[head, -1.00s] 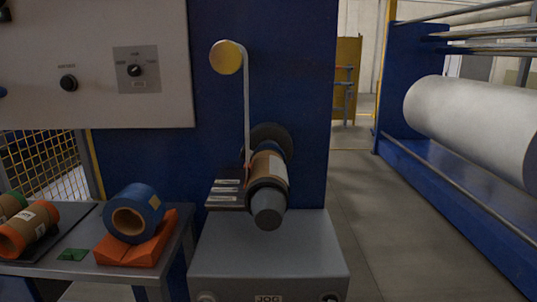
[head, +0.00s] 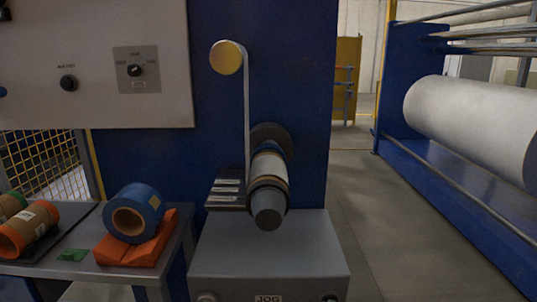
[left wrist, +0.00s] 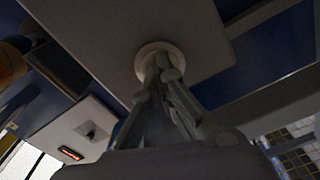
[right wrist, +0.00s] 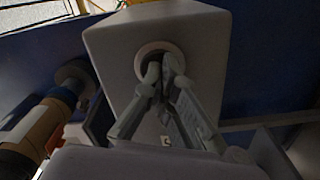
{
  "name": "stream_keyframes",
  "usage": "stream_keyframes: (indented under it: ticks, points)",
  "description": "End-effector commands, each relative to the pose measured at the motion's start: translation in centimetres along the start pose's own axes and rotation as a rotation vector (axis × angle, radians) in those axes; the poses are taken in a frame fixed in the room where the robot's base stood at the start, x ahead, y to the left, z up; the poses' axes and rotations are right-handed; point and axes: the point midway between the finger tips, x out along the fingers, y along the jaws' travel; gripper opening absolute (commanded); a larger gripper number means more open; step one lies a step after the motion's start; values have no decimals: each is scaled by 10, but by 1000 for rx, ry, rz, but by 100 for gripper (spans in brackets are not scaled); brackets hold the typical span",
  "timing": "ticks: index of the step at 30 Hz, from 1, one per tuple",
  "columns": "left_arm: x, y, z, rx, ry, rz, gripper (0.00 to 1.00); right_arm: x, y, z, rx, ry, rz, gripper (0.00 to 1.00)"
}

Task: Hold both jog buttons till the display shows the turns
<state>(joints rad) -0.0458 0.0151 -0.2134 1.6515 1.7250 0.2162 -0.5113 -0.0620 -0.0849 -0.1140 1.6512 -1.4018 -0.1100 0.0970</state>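The grey jog box (head: 270,250) stands below the spindle, with a JOG label (head: 268,298) and a round button at each front corner, the left button (head: 207,297) and right button (head: 330,298), cut by the frame edge. My left gripper (left wrist: 162,66) has its fingertips together against the centre of one button's pale ring (left wrist: 145,50). My right gripper (right wrist: 163,68) has its fingertips together at the other button's ring (right wrist: 143,53). Fingertips hide both button centres. A small red-lit display (left wrist: 70,153) shows in the left wrist view, too small to read.
A roll (head: 269,167) with a pale wrap sits on the spindle, fed by a strip (head: 246,110) from the yellow roller (head: 227,57). The floor at right is clear.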

Motion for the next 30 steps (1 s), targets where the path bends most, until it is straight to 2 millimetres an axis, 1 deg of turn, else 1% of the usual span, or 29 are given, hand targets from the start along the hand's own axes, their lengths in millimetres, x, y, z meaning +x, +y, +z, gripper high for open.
stream_keyframes:
  ticks: [2,24,30]
  points:
    - [-3,0,0,0,0,0,0,0,0,0,0,0,1,0]
    - [-62,0,0,0,-1,-1,0,0,0,0,0,0,0,0]
    - [-70,0,0,1,0,0,0,0,0,0,0,0,0,0]
